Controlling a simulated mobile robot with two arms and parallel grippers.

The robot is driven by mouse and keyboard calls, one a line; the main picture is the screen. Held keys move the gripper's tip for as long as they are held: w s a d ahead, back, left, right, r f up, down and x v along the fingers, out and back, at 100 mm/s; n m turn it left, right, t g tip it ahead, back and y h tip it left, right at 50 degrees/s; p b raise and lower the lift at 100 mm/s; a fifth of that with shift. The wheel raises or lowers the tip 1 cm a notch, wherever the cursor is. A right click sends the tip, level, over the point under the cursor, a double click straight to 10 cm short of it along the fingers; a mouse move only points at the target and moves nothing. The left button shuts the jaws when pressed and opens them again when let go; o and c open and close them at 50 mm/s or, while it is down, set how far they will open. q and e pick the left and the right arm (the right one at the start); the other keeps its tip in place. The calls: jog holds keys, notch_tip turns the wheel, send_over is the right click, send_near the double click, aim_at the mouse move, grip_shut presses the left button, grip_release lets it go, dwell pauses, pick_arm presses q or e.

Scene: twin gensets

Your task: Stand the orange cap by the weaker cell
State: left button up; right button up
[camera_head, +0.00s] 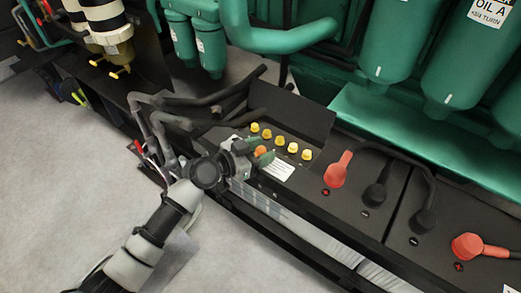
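The orange cap (261,150) is a small piece near the row of yellow caps (279,140) on the dark battery top. My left gripper (257,152) comes in from the lower left with its fingertips on either side of the orange cap. I cannot tell whether the fingers touch it, and they hide part of it. Its underside is hidden, so I cannot tell if it rests on the battery. Cells show only by their caps; nothing readable marks a weaker one. My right gripper is not in view.
A white label (279,170) lies beside the caps. Red terminal boots (338,170) and black terminal boots (376,192) with cables stand to the right. Dark cables (205,98) run behind my gripper. Green filters (390,45) rise at the back.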

aim_at(257, 153)
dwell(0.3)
pick_arm(q)
jog(key=shift+a+r, duration=0.1)
jog(key=shift+a, duration=0.05)
jog(key=v, duration=0.5)
jog(key=shift+s+a, duration=0.1)
jog(key=shift+s, duration=0.1)
jog(key=v, duration=0.6)
jog(key=shift+b, duration=0.35)
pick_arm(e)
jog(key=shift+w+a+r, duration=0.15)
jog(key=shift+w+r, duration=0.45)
pick_arm(q)
jog(key=shift+s+a, duration=0.1)
jog(key=shift+a, duration=0.1)
